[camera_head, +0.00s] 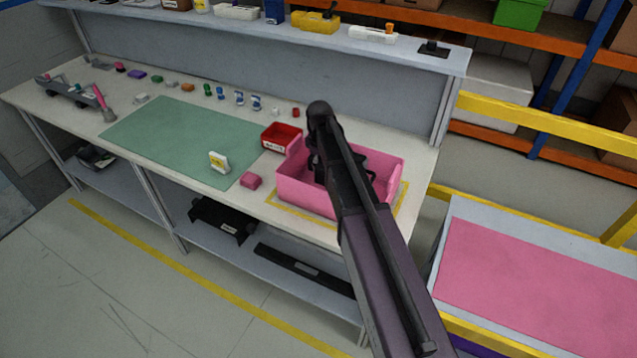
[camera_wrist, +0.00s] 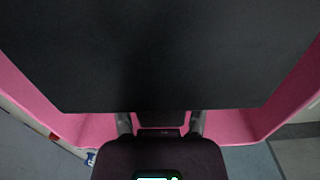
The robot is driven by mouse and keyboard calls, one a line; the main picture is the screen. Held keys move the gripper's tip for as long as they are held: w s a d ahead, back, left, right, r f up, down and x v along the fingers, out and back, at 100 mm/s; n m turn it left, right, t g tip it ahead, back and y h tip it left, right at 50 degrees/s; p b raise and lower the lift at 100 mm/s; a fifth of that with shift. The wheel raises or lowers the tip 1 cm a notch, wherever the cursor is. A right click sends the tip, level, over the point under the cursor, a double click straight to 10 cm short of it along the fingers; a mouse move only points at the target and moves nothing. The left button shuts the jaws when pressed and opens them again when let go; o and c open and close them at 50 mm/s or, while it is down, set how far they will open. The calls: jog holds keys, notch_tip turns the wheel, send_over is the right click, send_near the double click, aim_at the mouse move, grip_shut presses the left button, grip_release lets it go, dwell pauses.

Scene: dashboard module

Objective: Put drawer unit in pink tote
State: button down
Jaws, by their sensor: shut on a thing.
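The pink tote (camera_head: 300,196) stands on the bench's right end, inside a yellow outline. My gripper (camera_head: 318,170) is down at the tote's opening, and my arm hides part of the tote. In the wrist view, my gripper (camera_wrist: 161,121) is shut on a dark, flat-faced block (camera_wrist: 165,60), which I take for the drawer unit. The block fills most of that view, with pink tote walls (camera_wrist: 35,95) on both sides. In the head view the block cannot be made out clearly behind my arm. Whether it touches the tote floor cannot be told.
A red bin (camera_head: 281,138) and a pink block (camera_head: 251,181) stand close to the tote's left. A white and yellow item (camera_head: 219,162) is on the green mat (camera_head: 170,135). A raised shelf (camera_head: 300,38) runs along the back. A pink-topped cart (camera_head: 530,290) stands at right.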

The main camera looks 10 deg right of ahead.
jog(key=shift+f+b, duration=0.75)
jog(key=shift+f, duration=0.35)
jog(key=shift+f+b, duration=1.85)
jog(key=shift+f, duration=0.15)
jog(key=shift+c, duration=0.6)
grip_release()
jog(key=shift+r, duration=0.3)
notch_tip(320, 180, up, 12)
jog(key=p, duration=1.2)
jog(key=shift+f, duration=0.15)
